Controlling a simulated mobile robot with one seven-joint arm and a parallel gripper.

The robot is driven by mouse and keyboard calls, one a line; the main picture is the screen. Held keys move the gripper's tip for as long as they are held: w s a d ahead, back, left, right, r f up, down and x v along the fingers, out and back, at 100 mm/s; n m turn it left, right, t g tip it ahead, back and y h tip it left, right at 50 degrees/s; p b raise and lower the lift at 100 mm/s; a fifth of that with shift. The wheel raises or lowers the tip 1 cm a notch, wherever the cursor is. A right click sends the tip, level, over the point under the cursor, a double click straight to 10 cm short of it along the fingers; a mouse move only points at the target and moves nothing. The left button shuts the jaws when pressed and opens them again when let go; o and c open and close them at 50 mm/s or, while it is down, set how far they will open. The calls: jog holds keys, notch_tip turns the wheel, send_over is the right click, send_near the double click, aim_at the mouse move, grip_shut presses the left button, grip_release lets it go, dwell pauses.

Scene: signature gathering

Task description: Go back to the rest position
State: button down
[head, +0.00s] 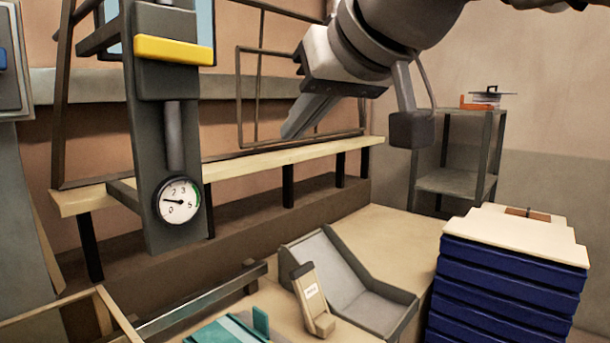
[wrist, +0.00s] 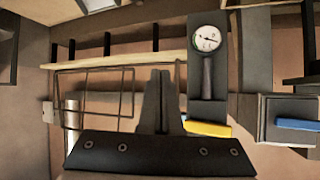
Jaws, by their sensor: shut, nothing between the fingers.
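My gripper (head: 290,132) is raised in the upper middle of the head view, its fingers pointing down and left in front of the wall. The fingers are together with nothing between them. In the wrist view the gripper (wrist: 163,75) shows as one dark narrow shape over a wire frame. The arm comes in from the top right of the head view. The gripper holds nothing and seems apart from everything around it.
A dark post with a dial gauge (head: 179,200) and yellow bar (head: 173,50) stands left. A pale shelf (head: 240,167) runs along the wall. Below are a grey tray (head: 390,318), a labelled upright block (head: 312,300) and stacked blue crates (head: 500,290). A metal stand (head: 450,183) is behind.

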jog(key=s+d+f+m+g+h, duration=0.1)
jog(key=d+f, duration=0.4)
jog(key=f, duration=0.6)
jog(key=s+d+f+m+g+h, duration=0.1)
jog(key=s+d+f+m+h, duration=0.1)
jog(key=s+f, duration=0.4)
jog(key=s+d+f+m+g+h, duration=0.2)
jog(key=d+f, duration=0.5)
jog(key=f, duration=0.8)
jog(key=shift+s+d+f+h, duration=0.3)
jog(key=shift+s+d+h, duration=0.1)
jog(key=shift+s, duration=0.25)
